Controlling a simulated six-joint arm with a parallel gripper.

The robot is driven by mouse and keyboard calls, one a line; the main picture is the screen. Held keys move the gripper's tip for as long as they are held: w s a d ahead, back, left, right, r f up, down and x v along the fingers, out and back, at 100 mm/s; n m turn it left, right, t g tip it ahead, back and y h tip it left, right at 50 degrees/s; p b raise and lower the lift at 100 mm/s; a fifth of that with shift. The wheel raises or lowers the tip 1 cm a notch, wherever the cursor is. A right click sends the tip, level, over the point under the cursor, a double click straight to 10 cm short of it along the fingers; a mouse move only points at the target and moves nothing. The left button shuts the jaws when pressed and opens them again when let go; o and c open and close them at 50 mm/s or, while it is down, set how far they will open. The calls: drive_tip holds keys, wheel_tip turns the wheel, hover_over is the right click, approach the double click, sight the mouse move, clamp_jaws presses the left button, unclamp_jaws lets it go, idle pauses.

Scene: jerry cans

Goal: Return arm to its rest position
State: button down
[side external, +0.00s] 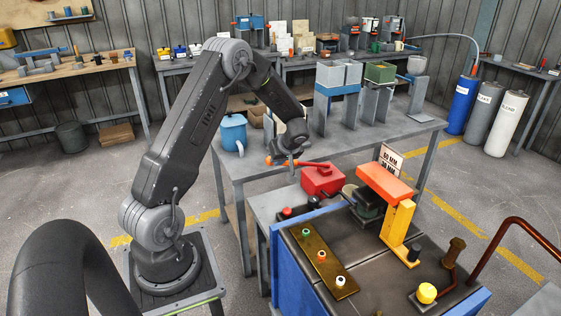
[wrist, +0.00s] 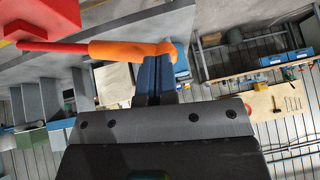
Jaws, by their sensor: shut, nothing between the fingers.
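My gripper (side external: 291,172) hangs from my raised, bent arm, pointing down beside a red jerry can (side external: 322,182). In the wrist view my gripper (wrist: 157,62) shows its two narrow fingers together, with nothing between them. An orange-and-red spout (side external: 312,164) sits by the fingertips in the side view. In the wrist view the spout (wrist: 128,49) runs level past the finger ends; I cannot tell whether it touches them. The red can (wrist: 40,18) fills the top left corner there.
A grey bench (side external: 390,131) with upright plates and boxes stands behind my gripper, with a blue jug (side external: 232,132) at its left end. A blue-sided machine (side external: 285,262) with buttons and an orange block (side external: 384,183) stands front right.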

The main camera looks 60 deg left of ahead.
drive_tip(key=s+d+r+m+t+h, duration=0.25)
drive_tip(key=d+r+m, duration=0.45)
drive_tip(key=d+r, duration=1)
drive_tip(key=s+d+r+m+t+h, duration=0.2)
drive_tip(key=s+d+m, duration=0.3)
drive_tip(key=s+d, duration=0.2)
drive_tip(key=s+d+r+m+t+h, duration=0.2)
drive_tip(key=s+d+m, duration=0.3)
drive_tip(key=s+d, duration=0.3)
drive_tip(key=shift+d+r+m, duration=0.3)
drive_tip(key=shift+d+r, duration=0.2)
drive_tip(key=shift+d, duration=0.7)
